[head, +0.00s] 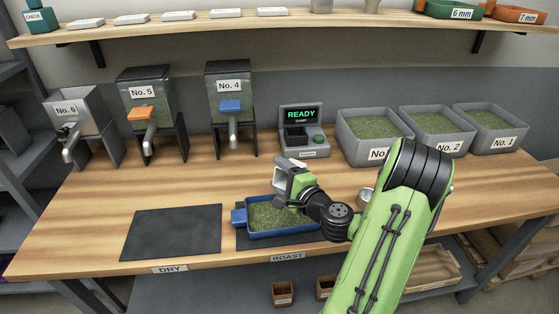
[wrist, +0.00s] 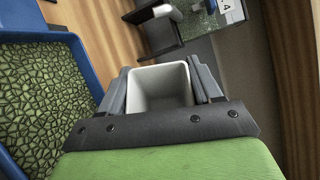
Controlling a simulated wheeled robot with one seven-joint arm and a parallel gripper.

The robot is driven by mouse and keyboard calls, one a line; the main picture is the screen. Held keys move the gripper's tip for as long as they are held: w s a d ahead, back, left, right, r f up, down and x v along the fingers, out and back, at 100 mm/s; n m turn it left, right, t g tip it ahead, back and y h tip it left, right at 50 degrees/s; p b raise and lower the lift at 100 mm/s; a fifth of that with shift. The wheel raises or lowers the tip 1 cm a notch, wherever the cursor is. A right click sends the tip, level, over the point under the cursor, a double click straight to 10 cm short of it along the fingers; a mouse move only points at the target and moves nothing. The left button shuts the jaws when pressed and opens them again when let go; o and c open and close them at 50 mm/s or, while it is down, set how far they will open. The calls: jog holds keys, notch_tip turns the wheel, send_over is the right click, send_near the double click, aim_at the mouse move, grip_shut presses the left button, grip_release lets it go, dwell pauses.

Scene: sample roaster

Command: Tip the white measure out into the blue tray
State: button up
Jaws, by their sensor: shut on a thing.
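The white measure (wrist: 160,90) is a small square cup held between the two fingers of my gripper (wrist: 163,92). In the wrist view its inside looks empty as far as I can see. In the head view my gripper (head: 284,184) holds the measure (head: 291,173) tilted above the blue tray. The blue tray (head: 240,231) lies on the dark ROAST mat and holds a layer of green beans. In the wrist view the tray's blue rim (wrist: 85,55) and the beans show at the left. My wrist hides part of the tray's right side in the head view.
An empty dark DRY mat (head: 172,232) lies to the left. Hoppers No. 4 (head: 230,100), No. 5 (head: 145,105) and No. 6 (head: 78,115) stand behind, with a READY device (head: 302,130) beside them. Bean bins (head: 437,147) stand at the right. A metal cup (head: 364,197) is partly behind my arm.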

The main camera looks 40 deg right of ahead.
jog(key=m+p, duration=0.1)
jog(key=p, duration=0.2)
jog(key=m+g+y+p, duration=0.1)
jog(key=p, duration=0.3)
jog(key=shift+d+r+m, duration=0.3)
jog(key=m+p, duration=0.1)
jog(key=p, duration=0.3)
jog(key=r+m+g+y+p, duration=0.1)
jog(key=p, duration=0.2)
jog(key=m+p, duration=0.2)
jog(key=p, duration=0.2)
jog(key=shift+w+d+r+y+p, duration=0.15)
jog(key=shift+d+y+p, duration=0.05)
jog(key=shift+y+p, duration=0.2)
jog(key=m+g+y+p, duration=0.1)
jog(key=p, duration=0.1)
jog(key=shift+m+p, duration=0.4)
jog(key=shift+f+m+y+p, duration=0.3)
jog(key=shift+m+y, duration=0.1)
jog(key=shift+y, duration=0.1)
jog(key=shift+a+f+m+g+y, duration=0.1)
jog(key=shift+f+m+g+y, duration=0.25)
jog(key=shift+m, duration=0.45)
